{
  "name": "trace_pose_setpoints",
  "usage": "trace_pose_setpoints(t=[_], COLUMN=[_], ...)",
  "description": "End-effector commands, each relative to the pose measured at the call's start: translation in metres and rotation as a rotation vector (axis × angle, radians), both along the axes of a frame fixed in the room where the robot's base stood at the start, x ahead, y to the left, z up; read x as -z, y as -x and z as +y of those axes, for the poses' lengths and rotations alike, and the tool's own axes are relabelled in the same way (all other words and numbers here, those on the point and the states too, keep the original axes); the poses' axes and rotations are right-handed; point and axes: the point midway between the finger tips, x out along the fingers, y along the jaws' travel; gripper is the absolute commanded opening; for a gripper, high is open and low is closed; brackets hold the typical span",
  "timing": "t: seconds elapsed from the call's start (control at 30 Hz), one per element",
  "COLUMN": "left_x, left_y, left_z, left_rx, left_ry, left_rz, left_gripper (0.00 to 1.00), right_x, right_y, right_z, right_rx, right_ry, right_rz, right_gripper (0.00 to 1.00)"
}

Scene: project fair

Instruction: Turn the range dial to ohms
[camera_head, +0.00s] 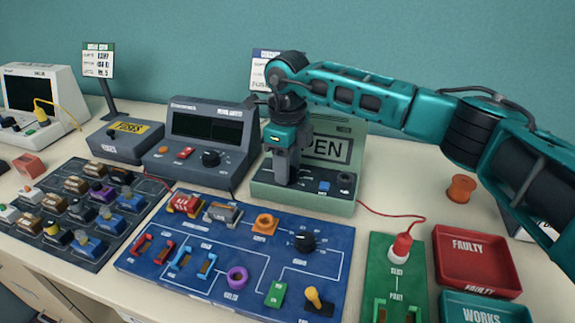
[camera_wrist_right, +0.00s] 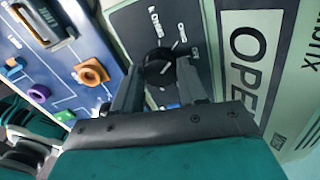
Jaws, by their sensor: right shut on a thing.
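The light green meter (camera_head: 262,190) stands at the back middle of the table, and its display reads OPEN. My right gripper (camera_head: 284,180) points down at the left part of the meter's front and hides what is there. In the right wrist view, the gripper (camera_wrist_right: 157,78) is shut on a black range dial (camera_wrist_right: 158,66), one finger on each side. White marks and small lettering surround the dial. I cannot tell surely which mark its pointer meets. My left gripper is not in view.
A dark grey meter (camera_head: 190,165) stands close left of the green one. A blue circuit board (camera_head: 215,275) lies in front, with a green probe board (camera_head: 385,285) and red FAULTY tray (camera_head: 470,250) to its right. An orange spool (camera_head: 461,188) stands behind the tray.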

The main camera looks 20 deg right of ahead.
Motion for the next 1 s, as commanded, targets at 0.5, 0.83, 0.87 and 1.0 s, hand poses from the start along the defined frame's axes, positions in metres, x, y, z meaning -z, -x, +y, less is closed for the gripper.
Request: trace_pose_setpoints(t=[0.5,0.83,0.87,1.0], left_x=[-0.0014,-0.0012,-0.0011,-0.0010], left_y=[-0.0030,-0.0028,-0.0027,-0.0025], left_z=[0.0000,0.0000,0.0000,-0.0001], left_rx=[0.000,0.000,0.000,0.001], left_ry=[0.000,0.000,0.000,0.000], left_rz=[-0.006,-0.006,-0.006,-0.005], left_gripper=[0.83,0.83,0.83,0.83], right_x=[-0.0013,-0.0005,-0.0004,-0.0027], right_y=[-0.0006,-0.0003,-0.0003,-0.0004], right_z=[0.0001,0.0000,0.0000,0.0001], right_rx=[-0.013,-0.012,-0.012,-0.012], right_ry=[-0.001,0.000,0.000,0.000], right_rz=[-0.003,-0.001,-0.001,-0.001], right_gripper=[0.46,0.67,0.67,0.67])
